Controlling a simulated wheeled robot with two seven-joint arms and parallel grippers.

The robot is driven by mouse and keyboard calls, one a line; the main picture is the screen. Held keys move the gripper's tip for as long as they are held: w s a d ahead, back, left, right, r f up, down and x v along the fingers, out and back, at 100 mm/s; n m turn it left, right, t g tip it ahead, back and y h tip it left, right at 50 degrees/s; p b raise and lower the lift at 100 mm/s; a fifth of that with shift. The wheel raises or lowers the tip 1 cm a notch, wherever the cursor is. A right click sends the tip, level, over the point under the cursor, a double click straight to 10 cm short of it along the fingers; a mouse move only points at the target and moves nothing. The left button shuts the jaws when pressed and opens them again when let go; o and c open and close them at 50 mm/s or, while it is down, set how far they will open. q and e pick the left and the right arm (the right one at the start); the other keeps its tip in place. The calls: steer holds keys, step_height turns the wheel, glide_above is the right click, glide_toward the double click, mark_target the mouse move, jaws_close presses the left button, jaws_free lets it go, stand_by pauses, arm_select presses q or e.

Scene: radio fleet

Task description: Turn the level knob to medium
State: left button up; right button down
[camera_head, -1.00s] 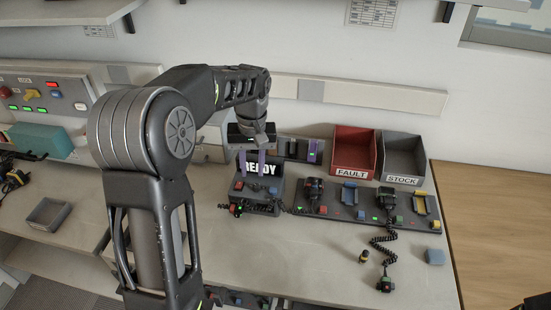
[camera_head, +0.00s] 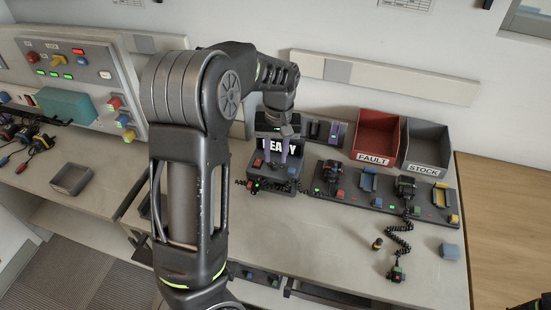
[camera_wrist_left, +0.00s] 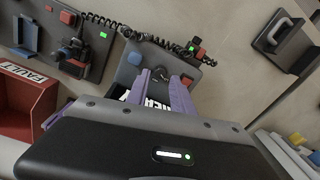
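A yellow knob (camera_head: 59,60) is on the grey upright panel (camera_head: 92,78) at the far left in the head view. I cannot read the label, so I cannot tell whether it is the level knob, or its setting. My left gripper (camera_head: 282,154) is in front of the dark unit with the READY display (camera_head: 262,147). My right gripper does not show clearly.
Red FAULT (camera_head: 375,158) and grey STOCK (camera_head: 424,167) bins stand at the back right. A black base (camera_head: 375,190) with several handsets and coiled cords lies in front of them. A small grey tray (camera_head: 71,180) is at the left.

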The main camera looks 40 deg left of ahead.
mark_target(275, 166)
arm_select(q)
steer(key=shift+f, duration=1.45)
steer(key=shift+c, duration=0.6)
jaws_close()
